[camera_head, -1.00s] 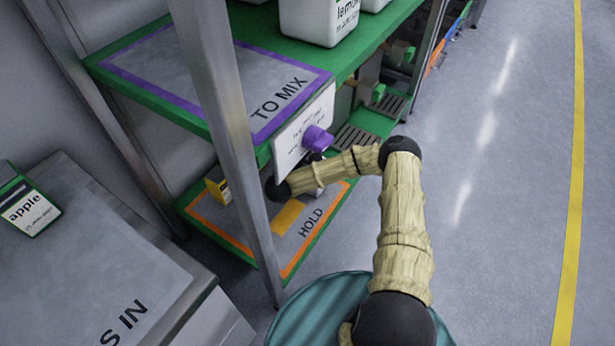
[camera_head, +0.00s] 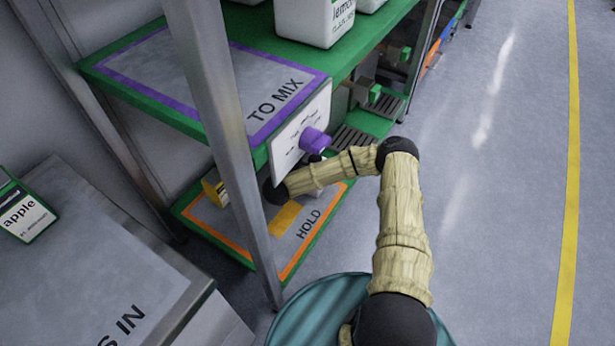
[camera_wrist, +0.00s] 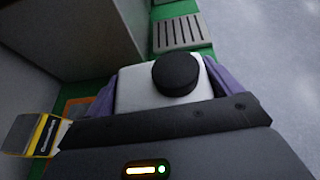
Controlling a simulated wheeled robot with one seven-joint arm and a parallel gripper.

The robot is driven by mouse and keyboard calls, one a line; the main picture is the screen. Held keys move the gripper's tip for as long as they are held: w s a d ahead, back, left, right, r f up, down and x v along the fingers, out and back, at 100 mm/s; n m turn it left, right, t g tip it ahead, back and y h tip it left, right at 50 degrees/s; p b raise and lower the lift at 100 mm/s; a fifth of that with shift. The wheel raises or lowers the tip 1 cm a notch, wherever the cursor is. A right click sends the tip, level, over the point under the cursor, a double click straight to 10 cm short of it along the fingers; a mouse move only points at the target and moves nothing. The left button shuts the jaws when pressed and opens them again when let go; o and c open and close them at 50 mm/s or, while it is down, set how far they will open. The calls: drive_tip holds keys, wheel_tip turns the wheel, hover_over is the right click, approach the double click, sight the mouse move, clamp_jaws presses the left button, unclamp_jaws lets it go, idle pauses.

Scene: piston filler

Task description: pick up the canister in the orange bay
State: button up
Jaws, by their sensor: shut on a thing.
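In the wrist view, a white canister (camera_wrist: 135,92) with a round black cap sits between the two purple fingers of my gripper (camera_wrist: 163,90). The gripper is shut on it, one finger at each side. The canister's lower part is hidden behind the gripper body. In the head view, my arm reaches in under the upper shelf, over the orange-bordered bay (camera_head: 308,228) marked HOLD. I cannot tell whether the canister touches the bay.
A yellow box (camera_wrist: 43,135) stands left of my gripper. A metal post (camera_head: 215,110) rises close by. The upper green shelf (camera_head: 150,105) with a purple TO MIX bay lies above, with a white panel and purple knob (camera_head: 314,141) at its edge. Open floor lies right.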

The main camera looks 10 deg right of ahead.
drive_tip(key=shift+d+r, duration=0.1)
drive_tip(key=shift+r, duration=0.05)
drive_tip(key=shift+w+r+p, duration=0.1)
drive_tip(key=shift+r+p, duration=0.3)
drive_tip(key=shift+r, duration=0.15)
wheel_tip(320, 180, up, 9)
drive_tip(key=p, duration=0.5)
drive_tip(key=shift+f, duration=0.1)
drive_tip(key=shift+w, duration=0.1)
